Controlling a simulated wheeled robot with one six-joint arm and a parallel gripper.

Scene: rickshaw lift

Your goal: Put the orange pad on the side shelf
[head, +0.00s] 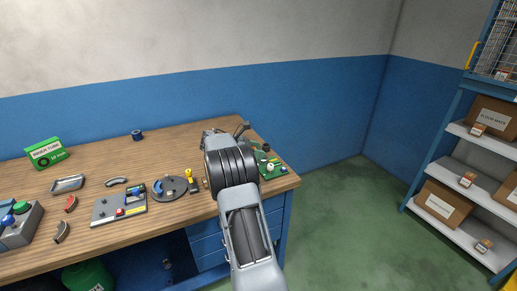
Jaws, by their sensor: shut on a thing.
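My arm reaches out over the right end of the wooden bench (150,229). My gripper (242,129) is at its far end, near the back edge of the bench. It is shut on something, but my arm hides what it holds. I cannot make out a clearly orange pad in the head view. A small red curved piece (71,203) lies on the left of the bench, well away from my gripper. A blue rack with white shelves (479,151) stands at the right, apart from the bench; it appears to be the side shelf.
Cardboard boxes (444,205) and small labelled packets (467,180) occupy the rack. A grey tray (105,209), a round dark plate (172,190) and a green board (272,171) lie on the bench. Green floor (345,220) between bench and rack is clear.

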